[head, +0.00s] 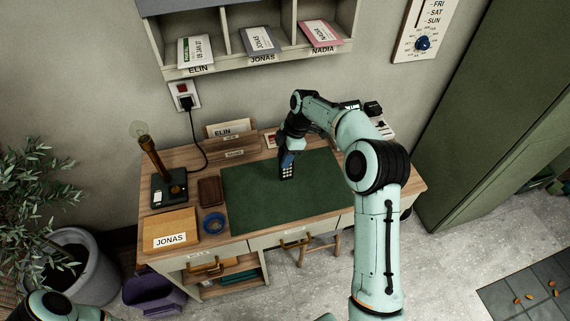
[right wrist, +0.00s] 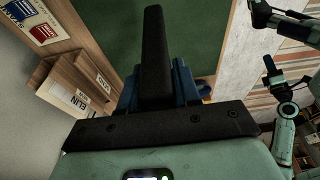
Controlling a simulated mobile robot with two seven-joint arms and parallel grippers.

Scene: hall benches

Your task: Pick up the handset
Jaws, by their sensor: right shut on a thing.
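The handset (head: 287,172) is dark blue with a pale keypad. It stands steeply tilted over the green desk mat (head: 250,204); I cannot tell whether its lower end touches the mat. My right gripper (head: 289,157) is shut on its upper part. In the right wrist view, one black finger of my right gripper (right wrist: 154,60) stands in front of the blue handset (right wrist: 186,85) and hides much of it.
A lamp (head: 162,178), a JONAS box (head: 174,230), a blue ring-shaped item (head: 213,223) and a brown tray (head: 210,191) sit at the desk's left. A letter holder (head: 232,144) stands behind the mat. Wall pigeonholes (head: 215,67) hang above. Most of the mat is clear.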

